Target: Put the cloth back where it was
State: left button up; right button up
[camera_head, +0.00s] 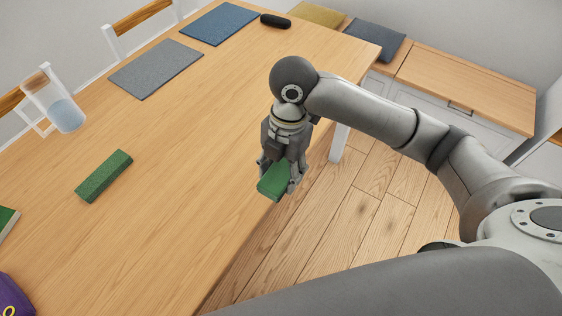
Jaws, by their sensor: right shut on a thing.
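My right gripper (281,178) points down over the table's right edge. It is shut on a green block-shaped thing (272,187), which looks like the folded cloth; the fingers hide part of it. I cannot tell whether it touches the tabletop or hangs just above the edge. A similar green oblong block (104,176) lies on the table to the left, apart from the gripper. My left gripper is not in view.
The wooden table (190,215) has a grey mat (156,69), a blue mat (218,23), a dark case (275,21) and a glass (62,108). A green book (7,221) and a purple thing (12,297) lie lower left. The middle is clear. A cabinet (470,85) stands upper right.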

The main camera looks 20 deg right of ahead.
jog(key=w+f, duration=0.3)
jog(key=w, duration=0.1)
jog(key=w+d+f, duration=0.1)
jog(key=w+f, duration=0.1)
jog(key=w, duration=0.1)
jog(key=w+d+f, duration=0.1)
jog(key=w+f, duration=0.2)
jog(key=w, duration=0.1)
jog(key=shift+w+d+f, duration=0.2)
jog(key=shift+w+f, duration=0.25)
jog(key=shift+f, duration=0.05)
notch_tip(320, 180, down, 2)
jog(key=shift+f+p, duration=0.1)
jog(key=shift+p, duration=0.4)
jog(key=shift+w+f, duration=0.1)
jog(key=shift+f, duration=0.45)
jog(key=o, duration=1)
jog(key=shift+f, duration=0.15)
